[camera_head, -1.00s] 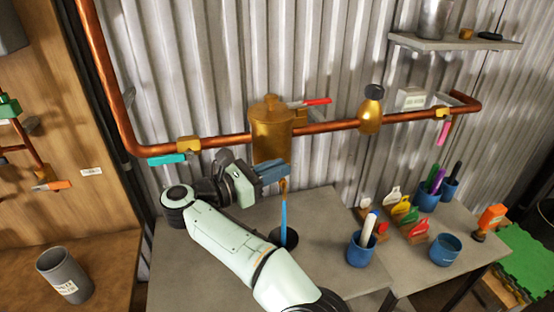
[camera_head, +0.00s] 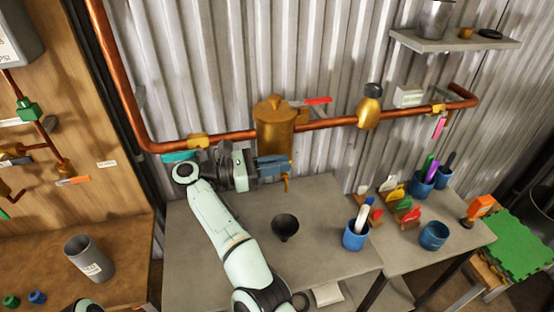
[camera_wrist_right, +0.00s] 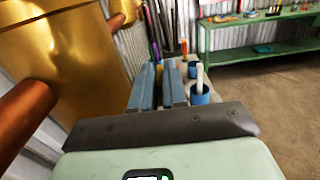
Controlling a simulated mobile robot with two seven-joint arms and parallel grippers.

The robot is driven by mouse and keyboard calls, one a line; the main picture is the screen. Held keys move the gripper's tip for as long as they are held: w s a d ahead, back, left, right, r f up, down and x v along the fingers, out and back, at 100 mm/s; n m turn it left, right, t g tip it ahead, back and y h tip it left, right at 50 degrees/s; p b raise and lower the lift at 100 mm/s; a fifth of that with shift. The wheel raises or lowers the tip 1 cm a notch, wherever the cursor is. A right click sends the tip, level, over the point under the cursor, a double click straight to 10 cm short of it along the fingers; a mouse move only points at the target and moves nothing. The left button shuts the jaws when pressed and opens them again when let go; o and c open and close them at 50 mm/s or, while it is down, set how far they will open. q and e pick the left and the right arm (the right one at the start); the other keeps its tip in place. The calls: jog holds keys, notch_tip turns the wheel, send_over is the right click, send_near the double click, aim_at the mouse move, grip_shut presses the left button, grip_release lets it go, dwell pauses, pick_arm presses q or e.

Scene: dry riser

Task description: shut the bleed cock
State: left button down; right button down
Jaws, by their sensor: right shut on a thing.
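The bleed cock (camera_head: 287,183) sits at the foot of the large brass pot (camera_head: 274,125) on the copper pipe. Only its small brass spout shows clearly, pointing down. No blue stream hangs from it. My right gripper (camera_head: 284,167) is at the cock, just under the pot, with its blue fingers shut on it. The fingers hide the cock's handle. My left gripper is not in view.
A black funnel (camera_head: 285,226) stands on the grey table below the spout. A red lever (camera_head: 318,101) is at the pot's upper right, a teal lever (camera_head: 179,156) left of my gripper.

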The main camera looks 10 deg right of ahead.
jog(key=shift+r, duration=0.1)
jog(key=c, duration=1.2)
grip_release()
jog(key=shift+d, duration=0.1)
jog(key=shift+c, duration=0.2)
